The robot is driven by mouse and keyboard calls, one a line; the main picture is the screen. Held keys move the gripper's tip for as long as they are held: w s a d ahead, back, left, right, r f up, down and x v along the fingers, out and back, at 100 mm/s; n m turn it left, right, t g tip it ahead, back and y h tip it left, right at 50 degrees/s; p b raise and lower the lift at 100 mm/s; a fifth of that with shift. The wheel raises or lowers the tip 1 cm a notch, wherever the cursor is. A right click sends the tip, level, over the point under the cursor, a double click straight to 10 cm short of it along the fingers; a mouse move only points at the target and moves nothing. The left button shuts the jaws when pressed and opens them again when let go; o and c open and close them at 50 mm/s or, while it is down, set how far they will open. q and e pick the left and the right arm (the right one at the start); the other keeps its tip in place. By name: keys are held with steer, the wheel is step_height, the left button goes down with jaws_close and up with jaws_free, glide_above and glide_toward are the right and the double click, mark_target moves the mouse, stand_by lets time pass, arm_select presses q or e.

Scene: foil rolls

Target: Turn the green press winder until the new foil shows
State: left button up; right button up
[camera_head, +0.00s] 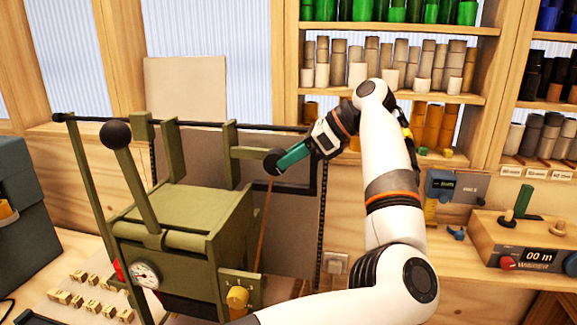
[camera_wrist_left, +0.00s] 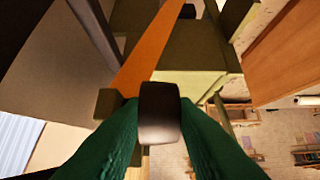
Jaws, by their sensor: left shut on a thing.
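The green press (camera_head: 185,225) stands at the left of the head view, with a long lever tipped by a black ball and a round gauge on its front. The winder's dark knob (camera_head: 273,162) sits high at the press's right side. My left gripper (camera_head: 290,158) has green fingers, and they are shut on this knob. In the left wrist view the fingers clasp the knob (camera_wrist_left: 160,112) from both sides. A narrow orange foil strip (camera_head: 265,225) hangs below the knob; it also shows in the left wrist view (camera_wrist_left: 153,52). My right gripper is out of view.
Shelves of green, beige and orange rolls stand behind my arm. Small brass blocks (camera_head: 90,295) lie before the press. A dark case (camera_head: 28,215) stands at the far left.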

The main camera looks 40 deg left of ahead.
arm_select(q)
steer(key=shift+w+d+f+g+y+b, duration=0.1)
steer(key=shift+f+g+y+b, duration=0.5)
steer(key=shift+y+b, duration=1.15)
steer(key=shift+s+a+f+g+y+b, duration=0.1)
steer(key=shift+f+g+y+b, duration=0.25)
steer(key=shift+g+y+b, duration=1.35)
steer(key=shift+w+d+f+y+b, duration=0.1)
steer(key=shift+f+y+b, duration=0.5)
steer(key=shift+b, duration=2.2)
steer(key=shift+r, duration=0.15)
steer(key=o, duration=0.7)
steer(key=shift+d, duration=0.1)
